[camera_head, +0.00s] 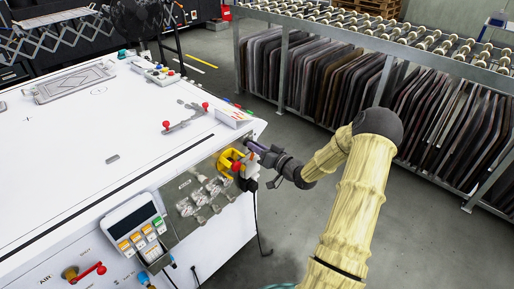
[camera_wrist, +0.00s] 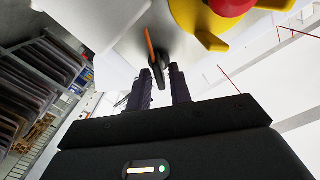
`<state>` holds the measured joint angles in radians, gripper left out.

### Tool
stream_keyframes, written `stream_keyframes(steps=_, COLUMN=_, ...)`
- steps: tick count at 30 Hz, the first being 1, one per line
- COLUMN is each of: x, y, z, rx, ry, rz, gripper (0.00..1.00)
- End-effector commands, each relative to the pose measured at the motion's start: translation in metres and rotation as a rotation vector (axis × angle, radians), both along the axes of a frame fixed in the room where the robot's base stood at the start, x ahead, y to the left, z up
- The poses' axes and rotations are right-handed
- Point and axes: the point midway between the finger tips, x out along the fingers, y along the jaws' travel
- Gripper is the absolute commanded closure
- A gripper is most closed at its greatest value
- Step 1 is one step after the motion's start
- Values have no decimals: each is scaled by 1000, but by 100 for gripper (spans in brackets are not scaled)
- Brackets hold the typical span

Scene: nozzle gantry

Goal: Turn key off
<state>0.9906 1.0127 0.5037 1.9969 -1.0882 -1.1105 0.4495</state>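The key (camera_wrist: 157,66) shows in the wrist view as a thin dark piece beside an orange strip, on a pale panel. My gripper (camera_wrist: 160,82) is open, with its two dark fingers pointing at the key. The key's dark end lies between the fingertips, with a gap visible on each side. In the head view my gripper (camera_head: 257,149) is at the right front corner of the white machine, beside the yellow emergency stop housing (camera_head: 228,160). The key is hidden or too small to make out there.
The red emergency stop button (camera_wrist: 232,6) and its yellow guard (camera_wrist: 205,38) sit close to the fingers in the wrist view. A keypad (camera_head: 134,224) and a clear-covered panel (camera_head: 205,190) lie left of my gripper. A roller rack (camera_head: 390,45) stands behind; floor between is free.

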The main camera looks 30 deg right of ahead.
Motion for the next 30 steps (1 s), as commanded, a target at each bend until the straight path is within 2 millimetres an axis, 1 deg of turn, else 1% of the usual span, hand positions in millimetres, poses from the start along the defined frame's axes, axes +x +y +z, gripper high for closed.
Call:
stream_keyframes(steps=1, x=0, y=0, z=0, rx=0, ry=0, rz=0, gripper=90)
stream_keyframes(steps=3, x=0, y=0, z=0, rx=0, ry=0, rz=0, gripper=100)
stream_keyframes(steps=11, x=0, y=0, z=-1, rx=-24, ry=-8, rz=0, gripper=100)
stream_keyframes(steps=16, x=0, y=1, z=-2, rx=-140, ry=-51, rz=2, gripper=100)
stream_keyframes(steps=24, x=-1, y=2, z=-3, rx=-406, ry=-146, rz=2, gripper=100)
stream_keyframes(steps=27, x=-1, y=2, z=-1, rx=-457, ry=-166, rz=0, gripper=100)
stream_keyframes(steps=30, x=-2, y=2, z=0, rx=-472, ry=-171, rz=0, gripper=100)
